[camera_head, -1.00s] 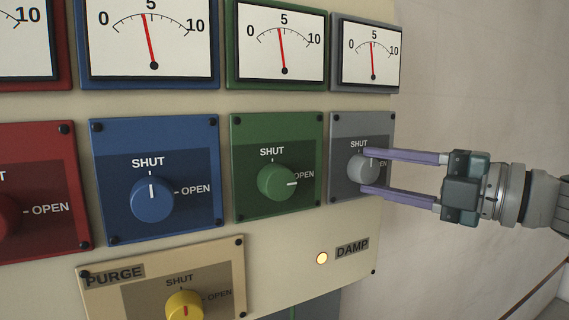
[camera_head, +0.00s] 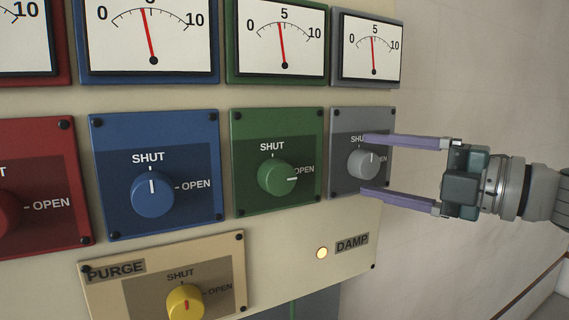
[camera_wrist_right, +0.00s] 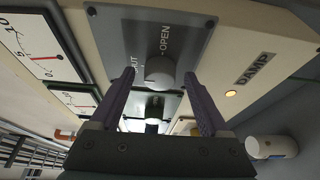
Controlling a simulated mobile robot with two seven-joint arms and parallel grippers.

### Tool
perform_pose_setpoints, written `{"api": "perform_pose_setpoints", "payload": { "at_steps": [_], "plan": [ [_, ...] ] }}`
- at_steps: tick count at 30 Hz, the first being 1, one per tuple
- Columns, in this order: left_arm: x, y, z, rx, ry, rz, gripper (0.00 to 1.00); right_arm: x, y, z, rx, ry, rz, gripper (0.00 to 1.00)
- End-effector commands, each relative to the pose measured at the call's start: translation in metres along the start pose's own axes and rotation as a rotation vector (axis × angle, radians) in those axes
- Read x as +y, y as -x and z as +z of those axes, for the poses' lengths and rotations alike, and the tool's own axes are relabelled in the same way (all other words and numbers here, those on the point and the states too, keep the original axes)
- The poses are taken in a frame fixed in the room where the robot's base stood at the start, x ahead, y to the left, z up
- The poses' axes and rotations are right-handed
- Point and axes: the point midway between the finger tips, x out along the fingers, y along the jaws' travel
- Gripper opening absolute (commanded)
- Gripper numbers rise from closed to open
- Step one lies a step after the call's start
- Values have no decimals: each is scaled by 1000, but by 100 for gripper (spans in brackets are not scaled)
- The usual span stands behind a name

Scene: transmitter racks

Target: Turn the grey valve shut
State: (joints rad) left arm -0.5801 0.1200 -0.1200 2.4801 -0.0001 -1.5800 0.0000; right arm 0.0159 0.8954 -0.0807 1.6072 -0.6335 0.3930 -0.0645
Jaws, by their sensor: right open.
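The grey valve (camera_head: 362,165) is a round knob on a grey plate (camera_head: 340,120) at the right end of the panel. Its white mark looks upright, toward SHUT, with OPEN at its right. My right gripper (camera_head: 364,164) comes in from the right, open, one finger above the knob and one below. The right wrist view shows the knob (camera_wrist_right: 160,72) between the two fingers, with a gap visible at each side. The upper finger partly covers the SHUT label in the head view. My left gripper is not in view.
To the left are a green valve (camera_head: 277,177) marked toward OPEN, a blue valve (camera_head: 152,195) marked toward SHUT, and a red one (camera_head: 8,212). A yellow PURGE knob (camera_head: 185,303) is below. A DAMP lamp (camera_head: 322,253) is lit. Gauges line the top.

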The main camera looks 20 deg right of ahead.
Motion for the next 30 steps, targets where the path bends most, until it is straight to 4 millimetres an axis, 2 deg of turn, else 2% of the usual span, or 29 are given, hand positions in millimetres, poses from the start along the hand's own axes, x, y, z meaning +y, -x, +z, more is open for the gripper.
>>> {"api": "perform_pose_setpoints", "payload": {
  "at_steps": [8,24,30],
  "plan": [
    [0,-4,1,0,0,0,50,-2,10,0,-2,-1,-2,80],
    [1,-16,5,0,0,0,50,-2,85,0,-1,-3,-2,80],
    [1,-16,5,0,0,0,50,0,98,0,0,0,0,80]
  ]
}}
